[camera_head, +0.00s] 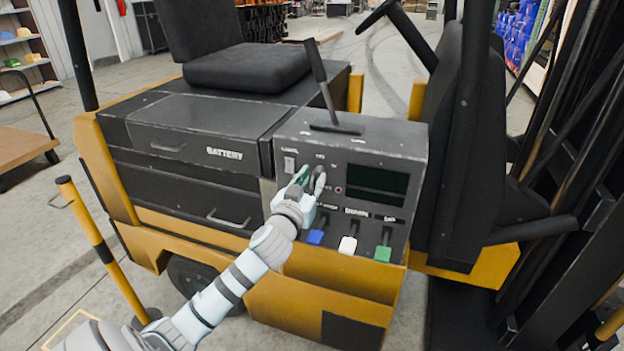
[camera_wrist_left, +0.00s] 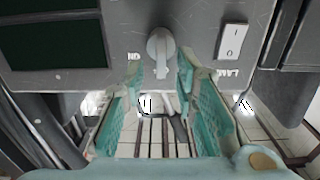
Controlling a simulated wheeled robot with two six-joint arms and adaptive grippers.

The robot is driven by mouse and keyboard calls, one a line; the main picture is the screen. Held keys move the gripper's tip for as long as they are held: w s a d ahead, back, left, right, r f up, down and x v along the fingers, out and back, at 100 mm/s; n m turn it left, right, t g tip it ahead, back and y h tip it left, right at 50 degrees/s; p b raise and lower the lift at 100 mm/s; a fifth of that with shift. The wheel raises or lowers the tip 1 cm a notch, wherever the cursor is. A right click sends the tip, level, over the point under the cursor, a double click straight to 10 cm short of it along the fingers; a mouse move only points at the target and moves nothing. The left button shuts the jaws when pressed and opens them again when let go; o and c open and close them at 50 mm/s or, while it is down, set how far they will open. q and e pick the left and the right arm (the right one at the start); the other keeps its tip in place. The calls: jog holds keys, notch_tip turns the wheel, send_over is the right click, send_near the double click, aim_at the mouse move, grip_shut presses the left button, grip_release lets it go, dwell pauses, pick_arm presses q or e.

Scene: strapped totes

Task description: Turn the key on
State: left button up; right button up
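The key (camera_wrist_left: 163,52) is a grey knob with a rounded head and a narrow grip on the forklift's dark control panel (camera_head: 400,153). In the left wrist view, the panel lettering is upside down and the key's grip points down in the picture. My left gripper (camera_head: 311,180) is at the panel, just in front of the key. In the left wrist view, its two teal fingers (camera_wrist_left: 160,76) stand apart, one on each side of the key's grip, with gaps visible. In the head view, the fingers partly hide the key. My right gripper is not in view.
A white rocker switch (camera_head: 289,164) sits left of the key, and a dark screen (camera_head: 377,181) right of it. Blue (camera_head: 315,237), white (camera_head: 347,245) and green (camera_head: 382,253) levers are below. A tall black lever (camera_head: 321,80) rises above. A yellow-black post (camera_head: 103,247) stands at left.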

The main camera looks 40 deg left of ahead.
pick_arm(q)
jog(key=shift+w+a, duration=0.1)
grip_shut()
